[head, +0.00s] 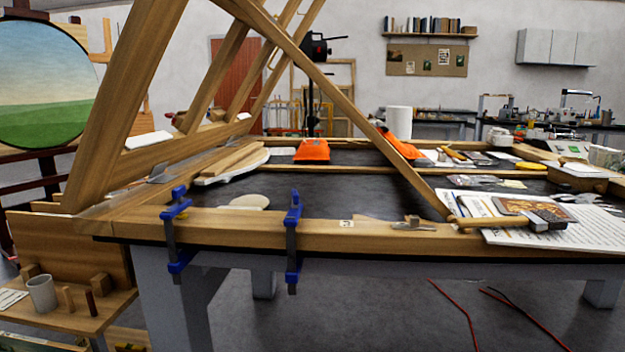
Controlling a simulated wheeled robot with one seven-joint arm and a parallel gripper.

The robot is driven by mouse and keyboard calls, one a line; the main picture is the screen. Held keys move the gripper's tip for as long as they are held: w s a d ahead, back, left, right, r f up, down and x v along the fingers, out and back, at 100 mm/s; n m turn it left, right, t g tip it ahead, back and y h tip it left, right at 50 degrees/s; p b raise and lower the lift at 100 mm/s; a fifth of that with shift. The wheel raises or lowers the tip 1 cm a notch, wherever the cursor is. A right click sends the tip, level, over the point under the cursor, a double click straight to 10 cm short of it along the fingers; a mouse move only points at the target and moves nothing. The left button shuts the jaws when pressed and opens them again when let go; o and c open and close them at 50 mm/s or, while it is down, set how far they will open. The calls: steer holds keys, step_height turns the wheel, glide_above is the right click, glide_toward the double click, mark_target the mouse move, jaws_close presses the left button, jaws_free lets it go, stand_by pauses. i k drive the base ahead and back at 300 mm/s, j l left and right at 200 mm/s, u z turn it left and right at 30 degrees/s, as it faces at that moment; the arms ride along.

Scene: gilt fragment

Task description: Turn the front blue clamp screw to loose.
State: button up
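Two blue-jawed clamps grip the wooden front rail of the work table in the head view. The left clamp (176,230) is near the table's left corner. The right clamp (292,243) stands a little to its right and reaches below the table edge. Both have dark upright bars with blue parts above and below the rail. I cannot tell which one is the front clamp, nor how tight either screw is. My gripper is not in this view.
The work table's front rail (370,238) runs across the view, with slanting wooden beams (335,100) rising above it. A hammer (500,221) and papers (590,228) lie at the right. A low shelf with a mug (42,294) is at lower left. Red cables (455,312) lie on the floor.

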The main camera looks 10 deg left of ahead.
mark_target(295, 197)
steer(key=i+l+u, duration=0.7)
steer(key=l+u, duration=0.15)
